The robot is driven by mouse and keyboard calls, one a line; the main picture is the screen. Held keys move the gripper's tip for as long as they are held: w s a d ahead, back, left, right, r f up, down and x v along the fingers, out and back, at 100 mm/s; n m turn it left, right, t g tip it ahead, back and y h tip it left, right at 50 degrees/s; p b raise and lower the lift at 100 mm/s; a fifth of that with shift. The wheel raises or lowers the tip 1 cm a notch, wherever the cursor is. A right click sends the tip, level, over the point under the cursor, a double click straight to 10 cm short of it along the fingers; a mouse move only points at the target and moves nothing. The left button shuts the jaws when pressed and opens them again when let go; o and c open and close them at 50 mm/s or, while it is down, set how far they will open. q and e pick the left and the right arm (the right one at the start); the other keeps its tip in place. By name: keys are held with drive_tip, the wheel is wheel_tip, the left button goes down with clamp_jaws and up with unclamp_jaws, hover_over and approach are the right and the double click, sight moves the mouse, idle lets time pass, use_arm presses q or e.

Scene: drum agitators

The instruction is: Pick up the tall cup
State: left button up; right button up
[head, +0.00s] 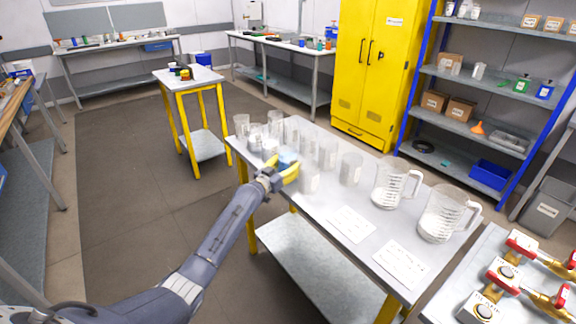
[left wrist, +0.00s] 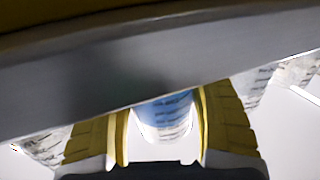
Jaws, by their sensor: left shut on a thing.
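Several clear cups stand close together at the far end of the grey-topped table (head: 318,198). In the left wrist view this cup (left wrist: 165,115) has dark printed marks and sits between the yellow fingers (left wrist: 163,138). A dark and grey band hides its upper part there. I cannot tell whether it is the tall cup, or whether it is off the table. My right gripper is not in view.
Other clear cups (head: 350,169) stand close by on the right. Two large clear jugs with handles (head: 390,184) (head: 440,214) and white paper sheets (head: 351,224) occupy the near half. A yellow cabinet (head: 372,70) stands behind. Floor is free left of the table.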

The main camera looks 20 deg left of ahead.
use_arm(q)
drive_tip(key=shift+c, duration=1.1)
drive_tip(key=shift+r, duration=0.25)
